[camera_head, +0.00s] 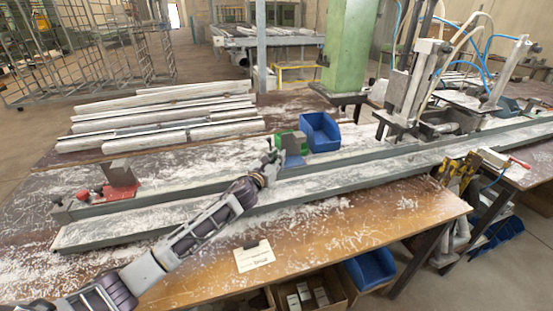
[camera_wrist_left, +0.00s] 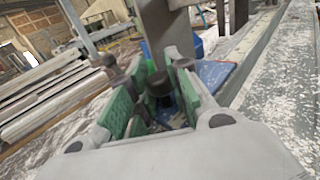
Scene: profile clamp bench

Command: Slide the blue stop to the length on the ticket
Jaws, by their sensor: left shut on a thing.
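The blue stop (camera_head: 293,161) sits on the long grey rail at the bench's middle; its blue plate also shows in the left wrist view (camera_wrist_left: 214,72). My left gripper (camera_head: 277,150) reaches it from the front left. In the left wrist view, the green-padded fingers of my left gripper (camera_wrist_left: 163,88) are closed around a dark knob (camera_wrist_left: 160,92) by the blue plate. The fingers hide part of the stop. The ticket (camera_head: 254,256) lies on the bench's front edge; its writing is too small to read. My right gripper is not in view.
The grey rail (camera_head: 350,172) runs across the bench, with a red block (camera_head: 121,184) at its left end. Pale profiles (camera_head: 165,118) lie behind. A blue bin (camera_head: 320,131) stands just behind the stop. A clamp machine (camera_head: 405,100) stands at right. White shavings cover the bench.

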